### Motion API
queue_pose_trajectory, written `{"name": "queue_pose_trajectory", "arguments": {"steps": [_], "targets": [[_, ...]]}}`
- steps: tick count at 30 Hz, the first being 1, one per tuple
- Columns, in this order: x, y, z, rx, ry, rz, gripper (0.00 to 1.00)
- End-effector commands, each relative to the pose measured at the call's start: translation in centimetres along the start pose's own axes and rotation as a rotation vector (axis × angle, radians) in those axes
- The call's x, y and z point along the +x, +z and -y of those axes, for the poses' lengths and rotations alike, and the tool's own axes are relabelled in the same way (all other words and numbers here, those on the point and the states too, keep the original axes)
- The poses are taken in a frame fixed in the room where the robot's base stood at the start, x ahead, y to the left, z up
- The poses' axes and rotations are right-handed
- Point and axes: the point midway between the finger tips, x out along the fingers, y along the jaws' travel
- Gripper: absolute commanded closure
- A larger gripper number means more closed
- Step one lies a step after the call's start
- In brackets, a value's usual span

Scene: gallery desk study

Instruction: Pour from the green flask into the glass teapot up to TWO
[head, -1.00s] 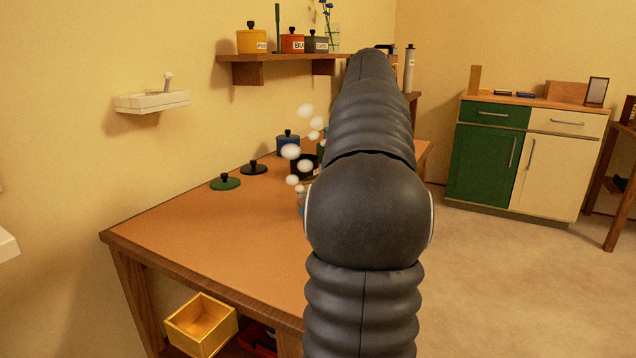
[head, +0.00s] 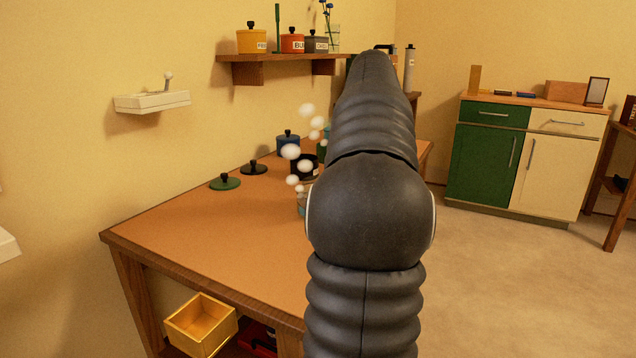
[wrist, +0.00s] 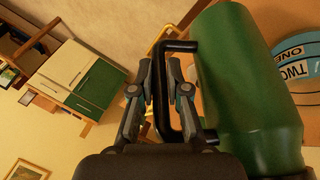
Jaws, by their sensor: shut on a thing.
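The green flask (wrist: 245,85) fills the right of the wrist view. My gripper (wrist: 162,88) is shut on its black handle (wrist: 190,95). The flask looks tilted well over compared with the room; its mouth is not clear to me, and I see no stream. The glass teapot (wrist: 296,68) shows partly behind the flask, with a blue band marked ONE and TWO; the level inside cannot be read. In the head view my arm hides my gripper and most of the teapot; only a sliver of the teapot (head: 302,205) shows at the arm's left edge.
The desk (head: 200,230) is clear at its front left. A green lid (head: 225,183), a black lid (head: 254,167), a blue pot (head: 288,142) and a dark pot (head: 312,160) stand toward the back. White round blobs (head: 290,152) hang beside my arm. A shelf (head: 270,58) holds canisters above.

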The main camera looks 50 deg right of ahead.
Motion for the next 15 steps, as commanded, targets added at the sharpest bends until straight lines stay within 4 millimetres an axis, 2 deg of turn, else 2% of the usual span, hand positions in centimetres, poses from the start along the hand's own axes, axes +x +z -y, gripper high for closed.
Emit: {"name": "queue_pose_trajectory", "arguments": {"steps": [15], "targets": [[-0.95, -0.32, -0.38, -0.022, 0.054, 0.009, 1.0]]}}
